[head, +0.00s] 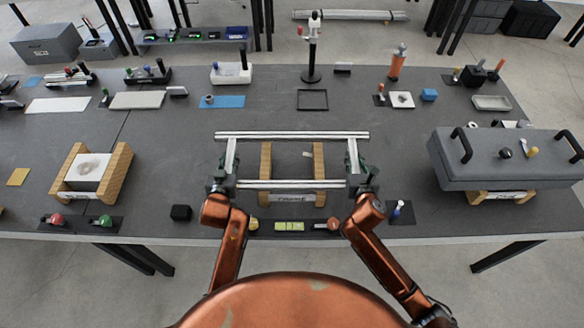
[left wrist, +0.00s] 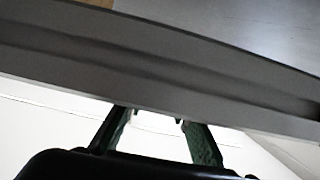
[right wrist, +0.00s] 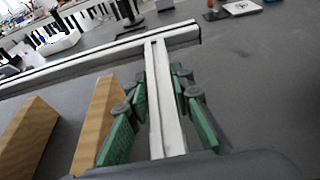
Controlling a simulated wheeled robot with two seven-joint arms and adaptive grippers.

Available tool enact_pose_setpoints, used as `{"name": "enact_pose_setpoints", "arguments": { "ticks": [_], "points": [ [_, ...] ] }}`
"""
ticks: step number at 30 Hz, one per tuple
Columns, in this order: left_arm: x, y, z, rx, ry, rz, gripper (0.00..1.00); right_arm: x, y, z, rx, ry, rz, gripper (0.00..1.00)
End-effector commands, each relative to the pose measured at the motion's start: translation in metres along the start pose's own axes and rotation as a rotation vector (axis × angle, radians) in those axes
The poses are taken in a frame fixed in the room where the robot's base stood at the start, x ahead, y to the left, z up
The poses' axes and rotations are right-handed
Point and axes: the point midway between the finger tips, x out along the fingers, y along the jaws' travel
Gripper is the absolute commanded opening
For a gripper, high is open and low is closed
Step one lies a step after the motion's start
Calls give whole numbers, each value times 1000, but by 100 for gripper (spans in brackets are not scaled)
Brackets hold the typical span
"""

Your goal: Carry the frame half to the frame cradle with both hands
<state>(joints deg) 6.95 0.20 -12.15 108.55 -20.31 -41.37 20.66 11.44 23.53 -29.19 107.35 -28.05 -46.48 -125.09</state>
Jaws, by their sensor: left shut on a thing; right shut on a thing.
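The frame half (head: 292,135) is a silver rectangle of metal bars, with long rails at the back and front and short bars at the sides. It lies level over the frame cradle (head: 266,160), which has two wooden blocks and a front label. I cannot tell whether it touches the blocks. My left gripper (head: 225,168) is shut on its left side bar. In the left wrist view a wide grey rail (left wrist: 160,70) hides most of the fingers. My right gripper (head: 358,165) is shut on the right side bar, also clear in the right wrist view (right wrist: 163,100).
A white-topped wooden cradle (head: 90,167) stands left. A large grey case with black handles (head: 480,170) sits on another cradle at right. Bare table lies on both sides of the frame.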

Motion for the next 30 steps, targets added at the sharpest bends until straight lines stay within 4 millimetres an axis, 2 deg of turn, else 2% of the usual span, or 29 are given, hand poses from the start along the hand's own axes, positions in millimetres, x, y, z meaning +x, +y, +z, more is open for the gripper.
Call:
{"name": "enact_pose_setpoints", "arguments": {
  "ticks": [8,19,20,27,30],
  "points": [
    [3,-1,9,1,2,-2,0,4,-1,-9,-1,-1,-2,0],
    [3,-1,9,1,2,-2,0,4,-1,-9,-1,-1,-2,0],
    [4,-2,12,1,-5,-3,23,4,-2,-12,-1,5,-4,23],
    [4,-1,12,0,-5,-1,39,4,-1,-13,0,5,-2,39],
    [4,0,13,0,-5,-1,39,4,-1,-13,0,5,-1,39]
  ]
}}
